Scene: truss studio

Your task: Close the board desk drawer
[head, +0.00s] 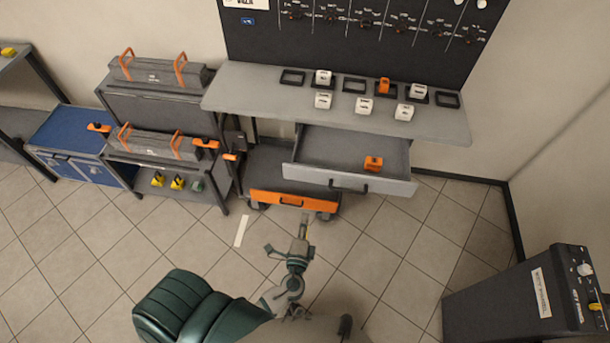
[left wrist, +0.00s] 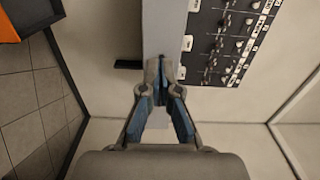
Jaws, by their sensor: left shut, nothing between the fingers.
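The board desk (head: 240,92) stands against the wall under a black panel. Its grey drawer (head: 345,178) is pulled out, with a dark handle (head: 349,188) on the front and an orange block (head: 373,163) inside. My left gripper (head: 304,224) is low in front of the desk, to the left of the handle in the picture and apart from the drawer. In the left wrist view its blue-padded fingers (left wrist: 158,68) meet at the tips, shut and empty. A pale grey strip lies beyond them; whether it is drawer front or desktop I cannot tell. My right gripper does not show.
An orange-fronted cart (head: 293,201) stands under the desk, left of the drawer. Shelves with grey toolboxes (head: 155,146) are at left. White and orange blocks sit on the desktop. A dark cabinet (head: 515,300) is at lower right. Tiled floor in front of the drawer is clear.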

